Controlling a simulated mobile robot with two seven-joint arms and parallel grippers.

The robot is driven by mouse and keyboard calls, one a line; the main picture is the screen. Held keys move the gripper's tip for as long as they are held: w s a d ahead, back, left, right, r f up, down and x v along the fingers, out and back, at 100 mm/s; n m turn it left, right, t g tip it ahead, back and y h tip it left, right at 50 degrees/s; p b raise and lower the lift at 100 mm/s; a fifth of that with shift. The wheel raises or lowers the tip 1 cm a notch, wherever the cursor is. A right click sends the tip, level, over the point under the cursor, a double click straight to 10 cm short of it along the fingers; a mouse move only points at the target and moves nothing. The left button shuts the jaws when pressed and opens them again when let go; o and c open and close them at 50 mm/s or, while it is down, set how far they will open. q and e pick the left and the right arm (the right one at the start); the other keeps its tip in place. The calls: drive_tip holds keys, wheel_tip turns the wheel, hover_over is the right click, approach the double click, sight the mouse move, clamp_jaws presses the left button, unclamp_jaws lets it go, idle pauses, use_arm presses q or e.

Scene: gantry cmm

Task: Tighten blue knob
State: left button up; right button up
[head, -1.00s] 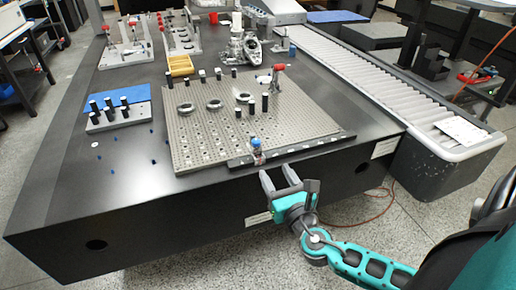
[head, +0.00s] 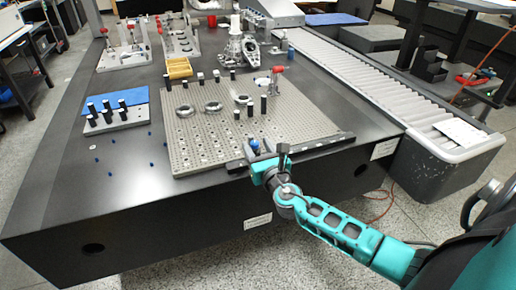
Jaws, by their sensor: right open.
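The blue knob (head: 254,143) sits near the front edge of the perforated fixture plate (head: 200,150), by the dark rail (head: 315,147) along that edge. My right gripper (head: 256,152) has come in from the lower right and its open fingers are at the knob, one on each side as far as I can see. The gripper partly hides the knob's lower part, and I cannot tell whether the fingers touch it. My left gripper is not in view.
Short black posts and ring parts (head: 213,107) stand on the plate. A red-handled clamp (head: 275,78) stands at its back right. A pin block (head: 118,114) is at left on the black table (head: 120,200). A roller conveyor (head: 370,85) runs along the right.

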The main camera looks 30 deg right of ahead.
drive_tip(key=shift+c, duration=0.5)
clamp_jaws()
